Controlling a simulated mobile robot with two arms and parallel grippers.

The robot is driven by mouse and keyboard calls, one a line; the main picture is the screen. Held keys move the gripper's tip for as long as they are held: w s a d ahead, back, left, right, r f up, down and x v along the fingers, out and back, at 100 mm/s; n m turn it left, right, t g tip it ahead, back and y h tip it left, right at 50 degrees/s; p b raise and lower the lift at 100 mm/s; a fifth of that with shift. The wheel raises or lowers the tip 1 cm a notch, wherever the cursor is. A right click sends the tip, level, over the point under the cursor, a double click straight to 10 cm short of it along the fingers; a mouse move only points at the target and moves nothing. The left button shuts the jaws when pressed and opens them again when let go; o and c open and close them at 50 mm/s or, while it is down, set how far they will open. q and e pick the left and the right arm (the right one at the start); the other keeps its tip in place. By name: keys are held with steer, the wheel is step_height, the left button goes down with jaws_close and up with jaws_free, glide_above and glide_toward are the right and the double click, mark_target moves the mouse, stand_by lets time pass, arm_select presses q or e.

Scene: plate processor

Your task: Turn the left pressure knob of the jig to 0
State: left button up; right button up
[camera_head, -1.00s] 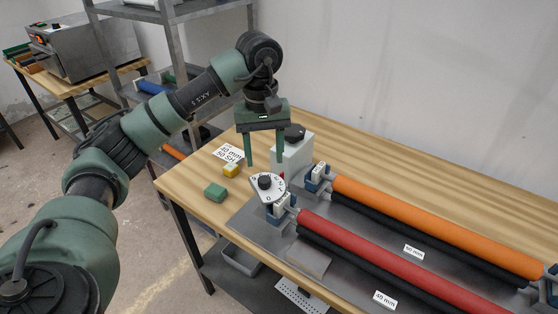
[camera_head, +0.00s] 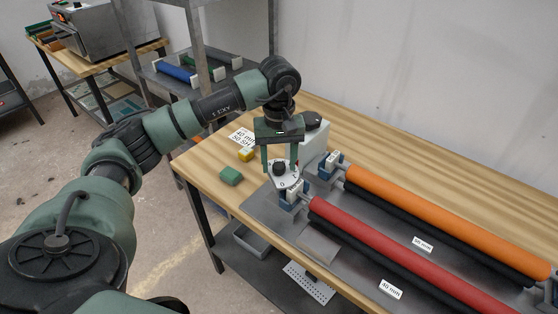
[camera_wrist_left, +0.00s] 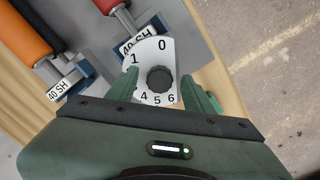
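The left pressure knob (camera_head: 279,169) is a small black knob on a white numbered dial (camera_head: 289,183), at the left end of the jig's red roller. In the left wrist view the knob (camera_wrist_left: 160,79) sits between my fingers on the dial (camera_wrist_left: 165,52), with 0 and 1 on the far side and 4, 5, 6 on the near side. Its pointer setting cannot be read. My left gripper (camera_head: 280,166) is open and points down, one finger on each side of the knob, with visible gaps in the wrist view. My right gripper is not in view.
A red roller (camera_head: 390,244) and an orange roller (camera_head: 440,228) lie on the grey jig plate (camera_head: 264,206). A white box with a black knob (camera_head: 311,121) stands close behind my gripper.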

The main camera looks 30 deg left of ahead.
arm_select(q)
steer(key=c, duration=1)
jaws_close()
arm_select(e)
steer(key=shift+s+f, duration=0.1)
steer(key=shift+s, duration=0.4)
